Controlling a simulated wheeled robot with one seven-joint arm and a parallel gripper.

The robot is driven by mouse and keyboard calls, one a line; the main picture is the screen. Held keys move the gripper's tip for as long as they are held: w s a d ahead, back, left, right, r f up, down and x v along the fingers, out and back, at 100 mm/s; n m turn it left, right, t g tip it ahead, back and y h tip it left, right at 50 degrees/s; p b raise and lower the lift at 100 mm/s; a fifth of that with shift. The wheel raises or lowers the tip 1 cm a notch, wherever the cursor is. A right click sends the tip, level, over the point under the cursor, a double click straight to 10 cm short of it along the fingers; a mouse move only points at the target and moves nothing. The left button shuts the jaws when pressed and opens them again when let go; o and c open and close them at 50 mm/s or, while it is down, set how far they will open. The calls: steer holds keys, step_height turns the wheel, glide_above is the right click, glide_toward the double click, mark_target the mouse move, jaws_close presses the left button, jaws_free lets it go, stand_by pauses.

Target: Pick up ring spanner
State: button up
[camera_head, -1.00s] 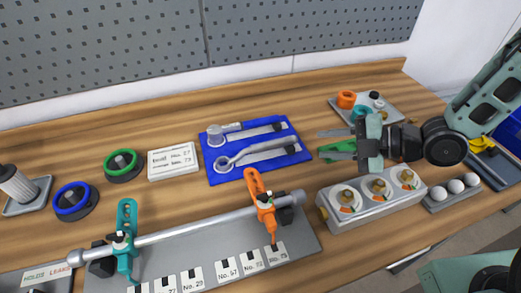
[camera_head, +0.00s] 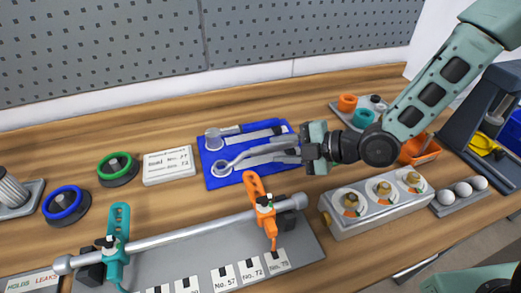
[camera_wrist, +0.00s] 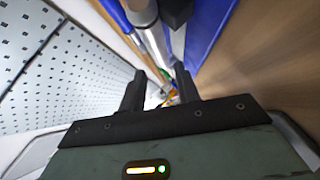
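The ring spanner (camera_head: 235,162) lies on the blue mat (camera_head: 213,182), its ring end to the left and its handle running right. A second tool (camera_head: 228,132) with a round head lies behind it on the same mat. My gripper (camera_head: 288,152) is over the right end of the mat, by the handle end of the spanner, fingers pointing left. In the wrist view my gripper (camera_wrist: 160,72) shows two dark fingers apart with a gap between them. A metal shaft (camera_wrist: 152,40) shows beyond the fingertips. I cannot tell whether the fingers touch the handle.
A grey block with three round fittings (camera_head: 375,210) stands in front of my gripper on the right. A clamp rail (camera_head: 185,231) with an orange clamp (camera_head: 262,205) is in front of the mat. A white card (camera_head: 168,166) and green ring (camera_head: 117,168) are to the left.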

mark_target(265, 150)
steer(key=shift+p+x, duration=0.8)
steer(key=shift+x, duration=1.75)
steer(key=shift+d+f, duration=0.1)
steer(key=shift+f, duration=0.05)
jaws_close()
